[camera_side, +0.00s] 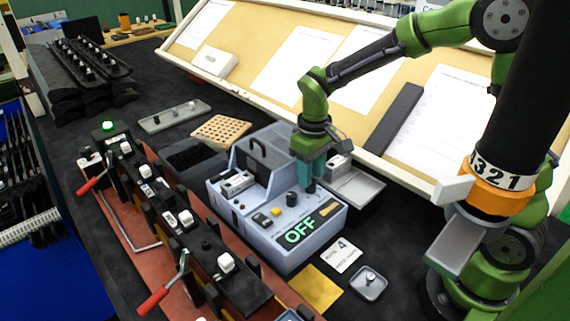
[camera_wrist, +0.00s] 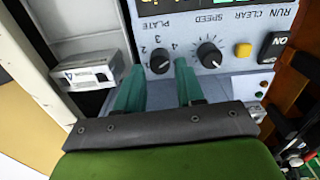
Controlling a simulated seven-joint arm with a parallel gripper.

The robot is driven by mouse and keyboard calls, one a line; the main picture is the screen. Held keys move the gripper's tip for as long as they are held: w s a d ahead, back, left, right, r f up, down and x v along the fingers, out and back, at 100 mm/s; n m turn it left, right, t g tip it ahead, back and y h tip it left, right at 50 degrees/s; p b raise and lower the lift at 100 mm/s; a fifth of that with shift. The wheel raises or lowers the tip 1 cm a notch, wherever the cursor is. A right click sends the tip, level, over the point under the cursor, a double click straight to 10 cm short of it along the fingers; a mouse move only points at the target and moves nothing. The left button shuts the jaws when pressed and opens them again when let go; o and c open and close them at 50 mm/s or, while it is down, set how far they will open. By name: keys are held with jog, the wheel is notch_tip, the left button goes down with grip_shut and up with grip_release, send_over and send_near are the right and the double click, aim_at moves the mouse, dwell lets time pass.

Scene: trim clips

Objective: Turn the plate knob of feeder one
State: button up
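Feeder one is a light blue-grey box (camera_side: 325,222) with a green display reading OFF. In the wrist view, its panel (camera_wrist: 232,66) carries a black plate knob (camera_wrist: 160,63) with numbers around it. The direction of that knob's pointer is too small to tell surely. My gripper (camera_wrist: 159,66) is open, with one teal finger on each side of the plate knob and visible gaps between. In the side view, my gripper (camera_side: 311,182) is low over the panel, and its fingers mostly hide the plate knob.
The speed knob (camera_wrist: 209,55) is just right of my right finger. A yellow clear button (camera_wrist: 243,50) and a black run switch (camera_wrist: 272,46) are further right. A grey metal piece (camera_wrist: 90,74) is left of the fingers. A rail with red-handled clamps (camera_side: 155,300) stands in front of the feeder.

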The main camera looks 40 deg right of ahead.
aim_at(312, 183)
notch_tip(312, 183, up, 15)
jog(key=shift+f, duration=0.15)
dwell(0.4)
jog(key=s+m+t+y, duration=0.2)
jog(key=s+m+t, duration=0.2)
jog(key=s, duration=1)
jog(key=t, duration=0.3)
jog(key=shift+s+d+f+m, duration=0.25)
jog(key=shift+s+f+m, duration=0.05)
jog(key=shift+f, duration=0.1)
